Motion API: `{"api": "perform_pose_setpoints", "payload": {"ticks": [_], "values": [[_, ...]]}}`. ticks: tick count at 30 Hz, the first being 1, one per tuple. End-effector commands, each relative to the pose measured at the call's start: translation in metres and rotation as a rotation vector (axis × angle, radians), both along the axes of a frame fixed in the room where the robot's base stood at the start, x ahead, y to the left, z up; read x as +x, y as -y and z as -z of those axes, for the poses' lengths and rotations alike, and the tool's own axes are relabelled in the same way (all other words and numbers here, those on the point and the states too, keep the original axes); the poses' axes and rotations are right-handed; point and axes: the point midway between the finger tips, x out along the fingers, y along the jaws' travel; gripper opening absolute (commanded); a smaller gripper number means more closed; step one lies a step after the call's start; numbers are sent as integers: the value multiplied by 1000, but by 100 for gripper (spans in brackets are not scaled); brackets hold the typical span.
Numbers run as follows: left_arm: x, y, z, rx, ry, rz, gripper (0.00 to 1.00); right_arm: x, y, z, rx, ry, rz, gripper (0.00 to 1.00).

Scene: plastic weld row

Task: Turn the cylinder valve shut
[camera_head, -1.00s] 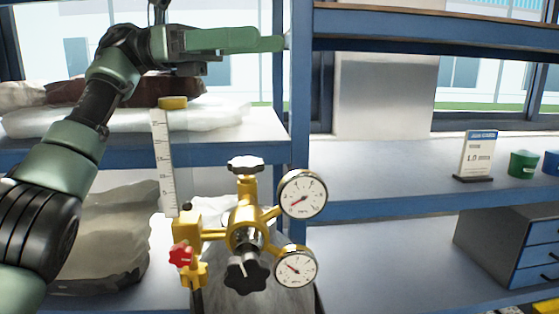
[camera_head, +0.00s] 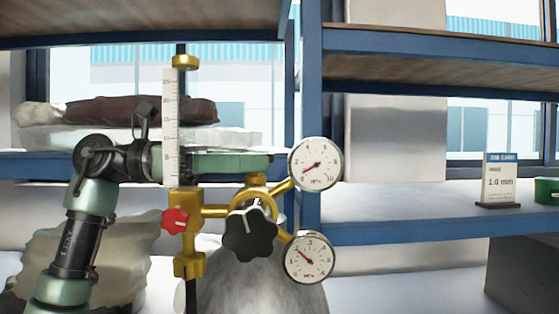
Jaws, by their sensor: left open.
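A grey gas cylinder (camera_head: 255,285) stands in front of the shelves with a brass regulator (camera_head: 215,211) on top. A black star-shaped knob (camera_head: 250,236) faces me at the regulator's middle. A smaller red knob (camera_head: 174,221) sits at the left, below the clear flow tube with its white scale (camera_head: 170,130). The dark handwheel at the top of the valve is now hidden behind my left gripper (camera_head: 266,161). This gripper is open and lies level, pointing right, at the handwheel's height. I cannot tell whether its fingers touch the wheel. My right gripper is not in view.
Two round gauges, upper (camera_head: 315,164) and lower (camera_head: 308,258), stick out right of the regulator, close to the fingertips. Blue shelving (camera_head: 400,234) stands behind, with bags (camera_head: 140,110) at left and a sign card (camera_head: 498,180) at right.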

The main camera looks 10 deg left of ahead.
Motion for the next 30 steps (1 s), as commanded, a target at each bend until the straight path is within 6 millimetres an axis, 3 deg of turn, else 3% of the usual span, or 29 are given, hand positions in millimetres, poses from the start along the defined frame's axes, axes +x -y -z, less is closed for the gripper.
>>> {"api": "perform_pose_setpoints", "payload": {"ticks": [6,17,20,24,30], "values": [[6,29,-1,0,0,3,72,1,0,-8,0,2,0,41],[8,36,0,0,0,1,72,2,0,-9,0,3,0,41],[7,36,0,0,0,1,50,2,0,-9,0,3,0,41],[7,36,0,0,1,1,11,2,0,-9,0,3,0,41],[7,37,-4,2,-5,59,10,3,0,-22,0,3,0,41]]}}
